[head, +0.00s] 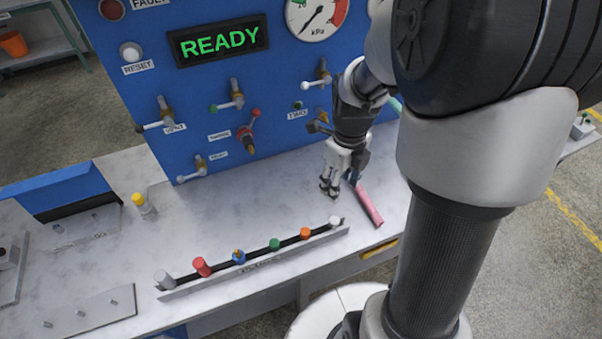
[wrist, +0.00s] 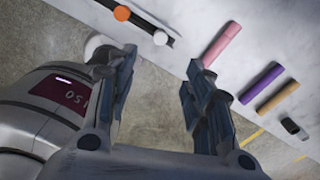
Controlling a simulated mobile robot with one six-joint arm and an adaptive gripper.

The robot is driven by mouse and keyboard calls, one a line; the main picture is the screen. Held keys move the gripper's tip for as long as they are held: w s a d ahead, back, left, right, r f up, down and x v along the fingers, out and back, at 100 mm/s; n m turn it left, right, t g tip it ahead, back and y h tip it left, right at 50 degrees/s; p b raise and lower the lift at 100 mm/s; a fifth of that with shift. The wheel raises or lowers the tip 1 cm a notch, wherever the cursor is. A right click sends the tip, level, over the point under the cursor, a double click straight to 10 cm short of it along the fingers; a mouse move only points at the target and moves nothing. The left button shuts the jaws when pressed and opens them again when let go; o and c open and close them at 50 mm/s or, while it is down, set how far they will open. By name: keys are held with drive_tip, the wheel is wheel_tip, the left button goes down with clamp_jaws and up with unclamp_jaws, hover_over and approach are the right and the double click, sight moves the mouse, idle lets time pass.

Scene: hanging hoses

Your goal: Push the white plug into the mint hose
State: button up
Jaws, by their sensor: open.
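The white plug (head: 335,221) stands in the right end of the plug rack (head: 252,262). In the wrist view the white plug (wrist: 160,38) lies just beyond the gap between my fingertips. My gripper (head: 330,190) points down above the bench, a little behind the rack; it is open, and its fingers (wrist: 160,62) hold nothing and are apart from the plug. A mint-green piece (head: 394,105), likely the mint hose, shows behind my arm beside the blue panel. My arm hides most of it, and its open end cannot be seen.
The wrist view also shows a purple hose (wrist: 262,82) and a tan hose (wrist: 278,97). An orange plug (head: 305,233) and a green plug (head: 275,244) stand left of the white one.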

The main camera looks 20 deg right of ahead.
drive_tip(key=b, duration=0.4)
hover_over(334, 220)
wheel_tip(334, 220, down, 12)
drive_tip(key=shift+d, duration=0.15)
wheel_tip(334, 220, down, 6)
drive_tip(key=shift+r+b, duration=0.15)
drive_tip(key=shift+b, duration=0.95)
drive_tip(key=shift+r, duration=0.1)
drive_tip(key=shift+c, duration=0.3)
drive_tip(key=c, duration=0.9)
